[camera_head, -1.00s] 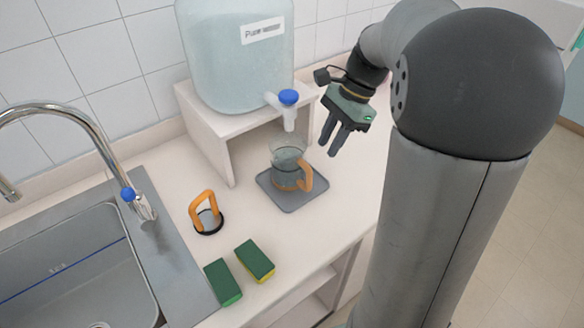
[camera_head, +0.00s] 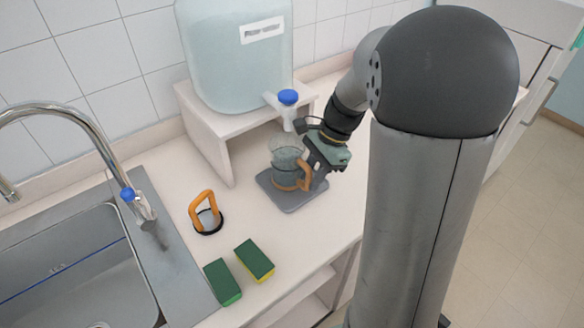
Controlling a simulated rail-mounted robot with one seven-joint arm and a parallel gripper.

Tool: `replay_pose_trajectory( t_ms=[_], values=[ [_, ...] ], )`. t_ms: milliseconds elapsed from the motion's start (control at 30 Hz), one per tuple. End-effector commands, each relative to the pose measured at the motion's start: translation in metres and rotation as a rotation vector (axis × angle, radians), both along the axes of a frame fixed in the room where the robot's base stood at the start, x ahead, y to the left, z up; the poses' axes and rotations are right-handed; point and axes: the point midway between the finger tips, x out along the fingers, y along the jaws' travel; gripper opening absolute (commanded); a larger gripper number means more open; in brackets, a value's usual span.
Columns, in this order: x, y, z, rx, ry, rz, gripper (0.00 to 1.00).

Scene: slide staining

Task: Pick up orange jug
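The orange jug, a clear glass jug (camera_head: 284,163) with an orange band and handle, stands upright on a grey square mat (camera_head: 288,203) below the tank's tap. It seems to hold some liquid. My gripper (camera_head: 309,168) is at the right side of the jug, with its fingers low against or around the orange handle. The fingers are partly hidden by the handle and the gripper body, so I cannot tell whether they are shut on it.
A large water tank (camera_head: 232,70) with a blue-topped tap (camera_head: 288,98) stands on a white shelf (camera_head: 205,140) behind the jug. A small orange-handled item (camera_head: 204,210) and two green sponges (camera_head: 254,260) lie at the front left. A sink (camera_head: 70,275) is at the left.

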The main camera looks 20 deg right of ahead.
Motion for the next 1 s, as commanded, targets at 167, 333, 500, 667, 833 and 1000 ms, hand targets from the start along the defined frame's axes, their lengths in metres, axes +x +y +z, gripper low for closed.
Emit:
replay_pose_trajectory(
  t_ms=[167,333,500,667,833,1000],
  values=[
    [0.0,0.0,0.0,0.0,-0.001,0.0,0.0],
    [0.001,0.0,0.001,0.0,-0.002,-0.001,0.0],
    [0.001,0.0,0.002,0.001,-0.003,0.0,0.0],
    [0.001,0.0,0.009,-0.001,-0.006,-0.001,0.0],
    [0.001,0.0,0.029,-0.001,-0.007,0.0,0.0],
    [0.006,-0.024,0.035,-0.001,-0.002,-0.006,0.0]
  ],
)
